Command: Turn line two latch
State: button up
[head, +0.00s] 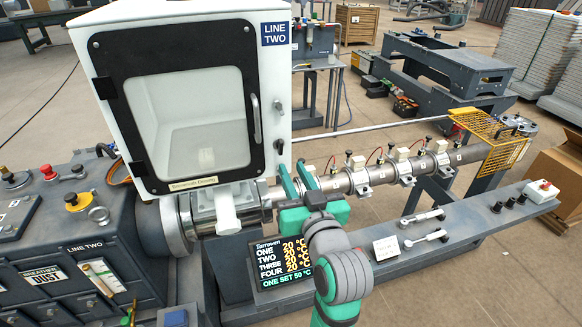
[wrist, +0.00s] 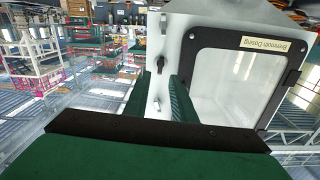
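The LINE TWO cabinet (head: 185,14) is a white box with a black-framed window door (head: 120,60) and a vertical handle (head: 255,119). In the wrist view the cabinet appears upside down.
The steel extruder barrel (head: 335,184) with clamps and red wires runs right from under the cabinet. A temperature display (head: 285,262) stands below my gripper. A control console (head: 70,240) is at left. A yellow mesh guard (head: 492,135) is at far right.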

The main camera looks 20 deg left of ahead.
aim_at(280, 150)
jog(key=x, duration=0.6)
jog(key=shift+w+a, duration=0.1)
jog(key=shift+a, duration=0.15)
jog(key=shift+w+a, duration=0.35)
jog(key=shift+w, duration=0.2)
jog(key=shift+w+d, duration=0.1)
grip_shut()
